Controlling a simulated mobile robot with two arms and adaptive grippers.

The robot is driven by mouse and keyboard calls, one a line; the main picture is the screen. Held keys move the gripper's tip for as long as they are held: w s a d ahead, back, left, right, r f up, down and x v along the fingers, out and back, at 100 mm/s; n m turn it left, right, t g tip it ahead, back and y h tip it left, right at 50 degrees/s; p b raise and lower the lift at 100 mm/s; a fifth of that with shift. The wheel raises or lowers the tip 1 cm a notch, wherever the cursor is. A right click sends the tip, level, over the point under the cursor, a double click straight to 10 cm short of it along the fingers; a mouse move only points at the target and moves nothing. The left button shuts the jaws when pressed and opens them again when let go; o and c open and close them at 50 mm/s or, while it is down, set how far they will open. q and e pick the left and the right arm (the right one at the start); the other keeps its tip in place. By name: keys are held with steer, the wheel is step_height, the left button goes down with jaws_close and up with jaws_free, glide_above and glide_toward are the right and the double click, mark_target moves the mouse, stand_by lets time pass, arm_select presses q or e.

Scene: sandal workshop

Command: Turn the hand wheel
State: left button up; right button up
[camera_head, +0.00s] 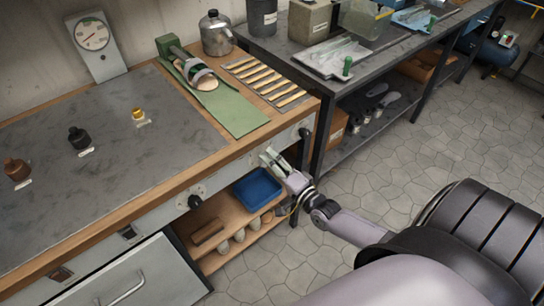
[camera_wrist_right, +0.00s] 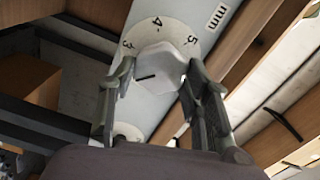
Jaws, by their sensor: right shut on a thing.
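In the right wrist view, a white faceted hand wheel (camera_wrist_right: 160,72) sits on a round dial plate (camera_wrist_right: 178,30) marked 3, 4 and 5. A short dark line shows on the wheel's face, left of its middle. My right gripper (camera_wrist_right: 160,68) has one finger on each side of the wheel and is shut on it. In the head view my right gripper (camera_head: 268,158) reaches the bench's front panel from the right and hides the wheel. My left gripper is in neither view.
A black knob (camera_head: 195,202) sits further left on the front panel. A blue tray (camera_head: 258,188) lies on the shelf below. The bench top (camera_head: 110,120) carries a gauge (camera_head: 94,36), a green mat (camera_head: 225,110) and wooden strips (camera_head: 265,78). The floor (camera_head: 440,120) at right is clear.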

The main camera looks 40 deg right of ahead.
steer(key=n, duration=0.9)
steer(key=n+p, duration=0.1)
steer(key=n, duration=0.8)
steer(key=n+p, duration=0.1)
steer(key=n, duration=0.8)
steer(key=shift+a+f, duration=0.1)
steer(key=shift+a, duration=0.2)
steer(key=shift+n, duration=0.3)
steer(key=o, duration=1.1)
steer(key=shift+o, duration=0.2)
